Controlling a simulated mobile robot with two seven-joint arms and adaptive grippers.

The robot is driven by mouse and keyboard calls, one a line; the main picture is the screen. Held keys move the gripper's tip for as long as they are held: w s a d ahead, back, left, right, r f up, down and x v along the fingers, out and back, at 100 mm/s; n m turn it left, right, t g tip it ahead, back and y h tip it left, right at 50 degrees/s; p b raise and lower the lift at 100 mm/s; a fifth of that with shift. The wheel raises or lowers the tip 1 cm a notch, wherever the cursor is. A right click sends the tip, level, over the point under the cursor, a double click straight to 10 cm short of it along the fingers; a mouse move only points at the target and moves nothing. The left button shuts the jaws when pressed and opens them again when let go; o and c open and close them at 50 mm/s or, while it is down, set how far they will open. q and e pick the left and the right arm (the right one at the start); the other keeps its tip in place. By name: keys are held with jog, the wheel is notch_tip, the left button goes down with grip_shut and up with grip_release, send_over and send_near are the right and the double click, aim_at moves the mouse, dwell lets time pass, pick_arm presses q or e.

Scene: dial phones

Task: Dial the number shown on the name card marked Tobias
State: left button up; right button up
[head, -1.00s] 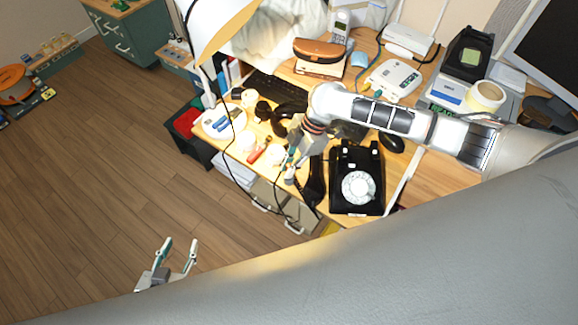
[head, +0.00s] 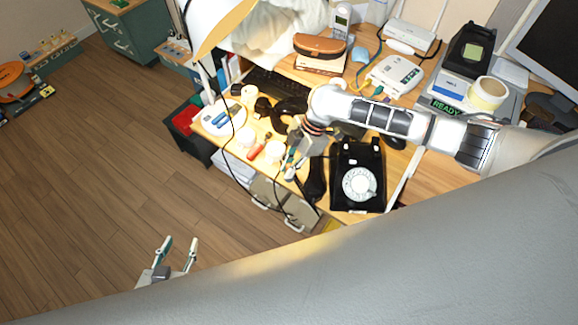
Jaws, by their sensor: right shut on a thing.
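A black rotary phone (head: 343,197) with a white dial (head: 359,184) stands on the desk, right of my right gripper. Its black handset (head: 316,182) is off the cradle, at the phone's left side by the desk's front edge. My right gripper (head: 291,171) is at the handset's left and appears shut on it; the arm hides part of the grip. My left gripper (head: 180,256) is open and empty over the floor, away from the desk. No name card marked Tobias can be made out.
A device with a green READY display (head: 446,107) and a tape roll (head: 488,93) stand at the back right. A cordless phone (head: 341,20), a white router-like box (head: 396,75), a keyboard (head: 272,84) and a lamp (head: 218,30) crowd the desk. A cable hangs in front.

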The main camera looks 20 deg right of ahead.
jog(key=o, duration=0.8)
jog(key=shift+o, duration=0.2)
jog(key=v, duration=1.2)
